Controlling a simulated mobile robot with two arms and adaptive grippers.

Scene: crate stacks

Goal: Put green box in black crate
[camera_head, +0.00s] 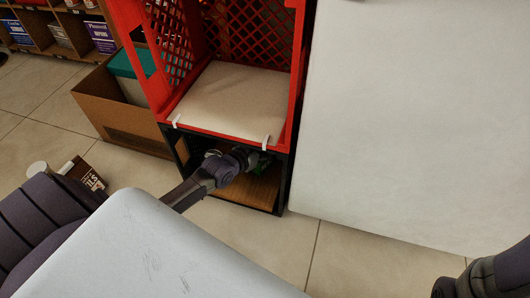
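The black crate (285,186) is on the tiled floor under a red crate, with its open front facing me and a brown floor inside. My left arm comes in from the left and reaches into this opening. My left gripper (254,160) is inside, in shadow, and its fingers are mostly hidden. A small dark green patch (264,161) shows right beside the gripper; it may be the green box, but most of it is hidden. I cannot tell whether the fingers hold it. Only a part of my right arm shows at the bottom right; its gripper is out of view.
The red crate (298,75) stands on the black crate and holds a pale flat pad (230,100). A brown cardboard box (128,122) stands to the left. A big white surface (420,110) fills the right. Shelves with boxes (60,30) are at the far left.

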